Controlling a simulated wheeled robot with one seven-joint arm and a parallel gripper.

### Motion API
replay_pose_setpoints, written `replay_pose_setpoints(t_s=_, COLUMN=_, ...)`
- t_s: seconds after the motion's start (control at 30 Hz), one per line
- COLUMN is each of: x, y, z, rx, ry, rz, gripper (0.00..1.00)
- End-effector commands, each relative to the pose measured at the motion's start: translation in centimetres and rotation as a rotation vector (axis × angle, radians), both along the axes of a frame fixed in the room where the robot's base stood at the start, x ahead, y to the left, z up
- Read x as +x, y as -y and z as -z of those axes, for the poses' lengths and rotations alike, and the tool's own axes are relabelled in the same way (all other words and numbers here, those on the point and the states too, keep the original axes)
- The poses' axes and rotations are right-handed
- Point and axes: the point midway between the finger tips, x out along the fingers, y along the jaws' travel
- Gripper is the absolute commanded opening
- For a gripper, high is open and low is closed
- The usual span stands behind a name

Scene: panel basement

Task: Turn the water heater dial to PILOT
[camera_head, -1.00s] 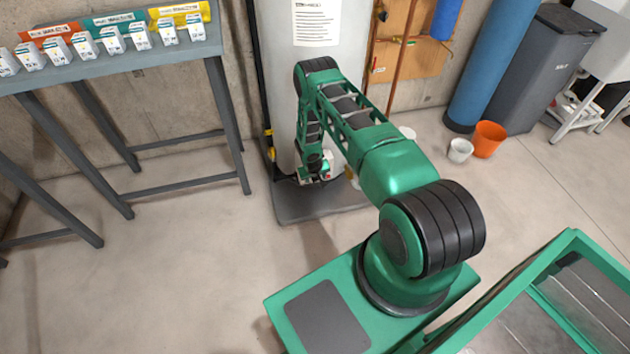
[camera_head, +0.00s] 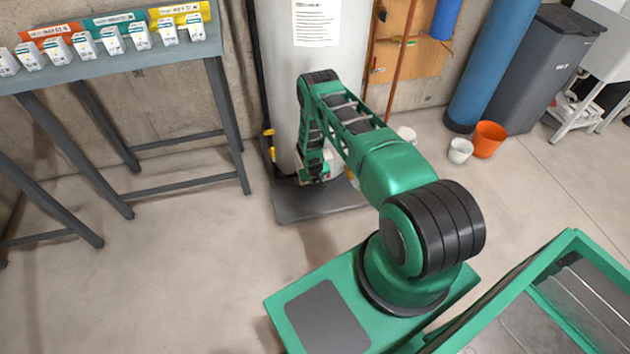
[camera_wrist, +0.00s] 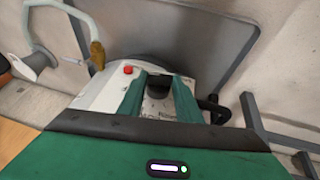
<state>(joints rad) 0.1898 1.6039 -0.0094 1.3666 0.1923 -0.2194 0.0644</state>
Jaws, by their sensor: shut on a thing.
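The water heater (camera_head: 352,60) is a tall pale grey cylinder behind my arm, with a paper sheet on its front. In the wrist view its control box (camera_wrist: 98,93) is light grey with a red button (camera_wrist: 127,69). The dark dial (camera_wrist: 158,88) sits on the box between my green fingers, partly hidden by them. My gripper (camera_wrist: 158,98) is shut on the dial. In the head view my gripper (camera_head: 313,178) is low at the heater's front, and the dial is hidden there. The dial's markings are too small to read.
The heater stands on a dark grey base plate (camera_head: 320,208). A workbench (camera_head: 130,60) with several small white boxes is at left. A white bucket (camera_head: 459,151) and an orange bucket (camera_head: 489,139) stand at right. A pale curved pipe (camera_wrist: 82,18) is near the box. The left floor is clear.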

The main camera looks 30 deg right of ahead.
Motion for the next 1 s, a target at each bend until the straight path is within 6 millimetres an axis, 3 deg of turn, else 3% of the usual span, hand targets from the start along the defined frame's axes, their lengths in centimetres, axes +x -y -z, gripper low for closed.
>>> replay_pose_setpoints(t_s=0.27, x=0.2, y=-0.5, z=0.1, rx=-0.071, ry=-0.019, rz=-0.006, gripper=0.09)
replay_pose_setpoints(t_s=1.0, x=0.6, y=-1.9, z=0.9, rx=-0.552, ry=-0.156, rz=-0.007, gripper=0.09)
